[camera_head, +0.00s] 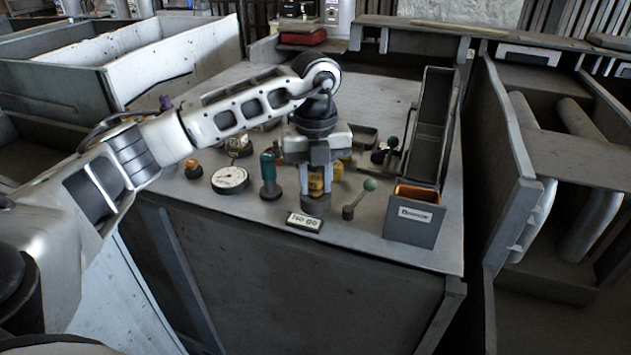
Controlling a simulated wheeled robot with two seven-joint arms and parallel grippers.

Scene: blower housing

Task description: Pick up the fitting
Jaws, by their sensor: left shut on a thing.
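My left gripper (316,186) points down over the middle of the grey bench top. Its two fingers are closed on a short dark grey cylindrical piece (315,205), which looks like the fitting. The fingers hide its upper part. I cannot tell whether its base is clear of the bench. A small label plate (304,222) with dark lettering lies just in front of it. My right gripper is not in view.
A teal-bodied tool (269,176) and a round gauge (230,179) stand left of the gripper. Yellow parts (317,184) are close behind it. A green-knobbed lever (359,199) and a labelled grey bin (414,220) stand right. The bench (270,225) has a front edge nearby.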

